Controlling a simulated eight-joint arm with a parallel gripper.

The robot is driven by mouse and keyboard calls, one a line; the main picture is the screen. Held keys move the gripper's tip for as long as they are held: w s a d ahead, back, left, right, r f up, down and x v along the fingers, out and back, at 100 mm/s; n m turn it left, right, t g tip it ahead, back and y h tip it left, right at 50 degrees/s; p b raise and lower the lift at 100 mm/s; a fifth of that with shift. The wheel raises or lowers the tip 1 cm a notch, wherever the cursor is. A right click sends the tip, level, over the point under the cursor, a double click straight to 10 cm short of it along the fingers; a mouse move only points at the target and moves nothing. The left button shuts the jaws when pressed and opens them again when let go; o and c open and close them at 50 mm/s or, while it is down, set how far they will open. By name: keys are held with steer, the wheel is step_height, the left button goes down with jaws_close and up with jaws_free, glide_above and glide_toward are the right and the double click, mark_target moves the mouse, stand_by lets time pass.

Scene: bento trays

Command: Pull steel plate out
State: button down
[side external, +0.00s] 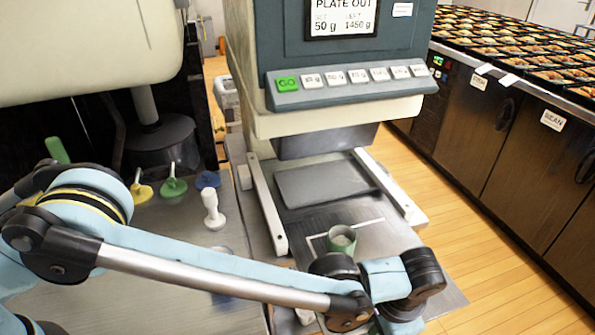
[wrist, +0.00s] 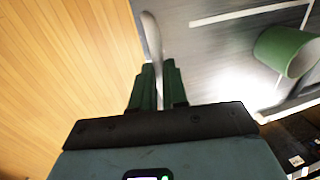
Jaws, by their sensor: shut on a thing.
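The steel plate (side external: 385,238) lies flat under the machine, between two pale rails, with its near part reaching out past them. White lines are marked on it, and it also shows in the wrist view (wrist: 215,50). A pale rounded handle (wrist: 152,38) stands at the plate's edge. My gripper (wrist: 155,75) has its green fingers shut on this handle. In the side view the fingers are hidden behind my wrist.
The machine (side external: 340,90) shows "PLATE OUT" above a row of buttons, the first one green. A grey flat pad (side external: 325,183) lies between the rails. Small coloured tools (side external: 173,188) and a white one (side external: 212,212) stand on the left bench. Wooden floor (side external: 480,225) is clear at right.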

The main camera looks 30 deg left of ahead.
steer(key=c, duration=1.1)
jaws_free()
steer(key=shift+c, duration=0.2)
steer(key=shift+r, duration=0.1)
step_height(320, 180, up, 12)
steer(key=s+d, duration=0.1)
steer(key=shift+s+d, duration=0.3)
steer(key=shift+d, duration=0.05)
